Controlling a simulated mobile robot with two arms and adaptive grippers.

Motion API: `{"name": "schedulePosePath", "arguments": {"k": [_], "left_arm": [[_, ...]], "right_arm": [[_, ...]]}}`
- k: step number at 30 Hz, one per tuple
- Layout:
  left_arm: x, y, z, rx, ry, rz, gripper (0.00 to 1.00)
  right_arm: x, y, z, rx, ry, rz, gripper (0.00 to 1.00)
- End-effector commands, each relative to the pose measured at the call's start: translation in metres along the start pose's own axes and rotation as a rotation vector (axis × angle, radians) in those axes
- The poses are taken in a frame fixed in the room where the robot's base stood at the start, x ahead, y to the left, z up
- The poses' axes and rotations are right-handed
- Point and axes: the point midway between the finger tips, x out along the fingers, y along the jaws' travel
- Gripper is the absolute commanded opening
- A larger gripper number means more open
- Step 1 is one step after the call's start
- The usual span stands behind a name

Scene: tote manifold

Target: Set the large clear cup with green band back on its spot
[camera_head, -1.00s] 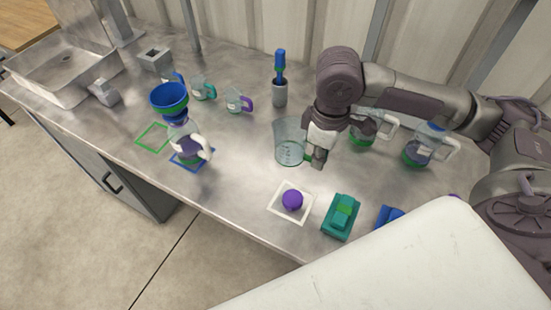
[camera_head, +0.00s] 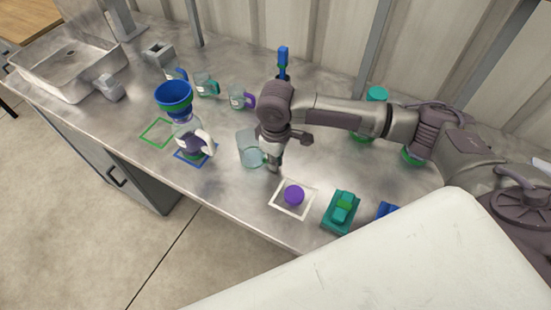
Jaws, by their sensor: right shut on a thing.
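The large clear cup (camera_head: 250,149) is upright over the middle of the counter, with its green part mostly hidden by my gripper. My right gripper (camera_head: 273,163) is shut on the cup at its right side. I cannot tell whether the cup's base touches the counter. A green square outline (camera_head: 158,132) lies empty on the counter to the left of the cup. My left gripper is not in view.
A flask (camera_head: 192,138) with a blue funnel (camera_head: 174,97) stands on a blue outline, left of the cup. A purple ball (camera_head: 293,195) sits in a white outline in front. Small cups (camera_head: 206,86) line the back left. A green block (camera_head: 341,210) is at front right.

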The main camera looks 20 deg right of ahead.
Motion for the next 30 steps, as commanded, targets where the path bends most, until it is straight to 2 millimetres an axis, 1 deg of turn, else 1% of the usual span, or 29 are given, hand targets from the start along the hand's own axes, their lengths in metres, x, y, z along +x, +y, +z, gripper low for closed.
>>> {"name": "schedulePosePath", "arguments": {"k": [11, 12, 14, 15, 16, 26, 29, 30], "left_arm": [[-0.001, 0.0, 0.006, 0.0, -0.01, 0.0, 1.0], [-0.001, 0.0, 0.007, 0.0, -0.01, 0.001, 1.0], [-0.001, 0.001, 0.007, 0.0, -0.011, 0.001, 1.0], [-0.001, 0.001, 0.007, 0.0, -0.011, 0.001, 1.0], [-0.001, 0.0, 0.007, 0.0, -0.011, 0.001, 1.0], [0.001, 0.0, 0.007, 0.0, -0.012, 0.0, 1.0], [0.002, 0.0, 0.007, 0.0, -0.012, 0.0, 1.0], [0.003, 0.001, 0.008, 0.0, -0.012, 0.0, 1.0]], "right_arm": [[0.004, -0.001, 0.0, -0.001, 0.0, -0.001, 0.0], [0.004, 0.0, 0.0, -0.001, 0.0, -0.001, 0.17], [0.004, 0.0, 0.0, -0.001, 0.0, -0.001, 0.27], [0.004, 0.0, 0.0, -0.001, 0.0, -0.001, 0.33], [0.004, 0.0, 0.0, -0.001, 0.0, -0.001, 0.35], [0.001, 0.0, 0.0, 0.0, 0.001, 0.001, 0.35], [-0.009, 0.0, 0.0, 0.0, 0.002, 0.0, 0.35], [-0.015, 0.0, 0.0, 0.0, 0.003, 0.0, 0.35]]}}
